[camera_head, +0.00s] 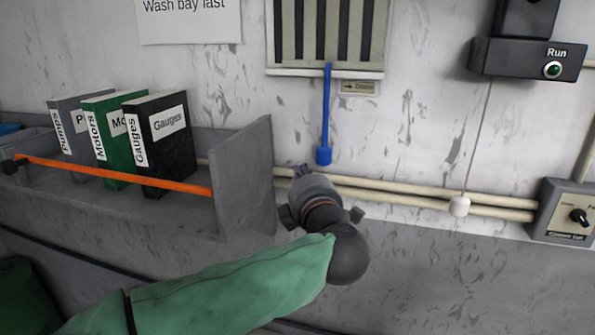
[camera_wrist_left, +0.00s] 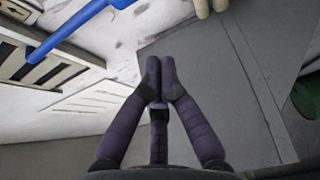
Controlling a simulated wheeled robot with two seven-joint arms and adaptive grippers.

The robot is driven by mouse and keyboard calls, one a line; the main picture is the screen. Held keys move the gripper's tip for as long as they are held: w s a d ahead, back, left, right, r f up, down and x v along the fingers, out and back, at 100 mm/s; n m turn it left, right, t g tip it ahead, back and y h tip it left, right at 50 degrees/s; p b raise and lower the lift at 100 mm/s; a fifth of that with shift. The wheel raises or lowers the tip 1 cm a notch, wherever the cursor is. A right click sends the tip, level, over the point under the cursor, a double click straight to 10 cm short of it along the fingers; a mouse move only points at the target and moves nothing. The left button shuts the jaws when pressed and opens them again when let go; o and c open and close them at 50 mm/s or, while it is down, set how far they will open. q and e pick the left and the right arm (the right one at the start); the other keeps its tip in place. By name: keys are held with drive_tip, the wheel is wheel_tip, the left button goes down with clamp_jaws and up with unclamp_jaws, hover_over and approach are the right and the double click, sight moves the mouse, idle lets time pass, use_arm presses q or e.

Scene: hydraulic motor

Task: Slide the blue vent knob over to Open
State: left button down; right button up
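The blue vent knob (camera_head: 323,155) is the thick lower end of a blue rod that hangs nearly straight down from the slatted vent (camera_head: 328,35). A small label with an arrow (camera_head: 358,87) is to the right of the rod; its word is too small to read surely. My left gripper (camera_head: 303,170) is just below and left of the knob, partly hidden by my wrist. In the left wrist view my gripper fingers (camera_wrist_left: 159,82) are together with nothing between them. The blue rod (camera_wrist_left: 75,30) passes at the upper left, apart from the fingers. My right gripper is not in view.
A grey shelf (camera_head: 245,170) with several binders and an orange strap (camera_head: 120,175) stands at left, its end panel near my left gripper. Cream pipes (camera_head: 400,188) run along the wall below the knob. A switch box (camera_head: 565,212) is at right.

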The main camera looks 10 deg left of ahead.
use_arm(q)
drive_tip(key=shift+v, duration=1.1)
drive_tip(key=shift+s, duration=0.1)
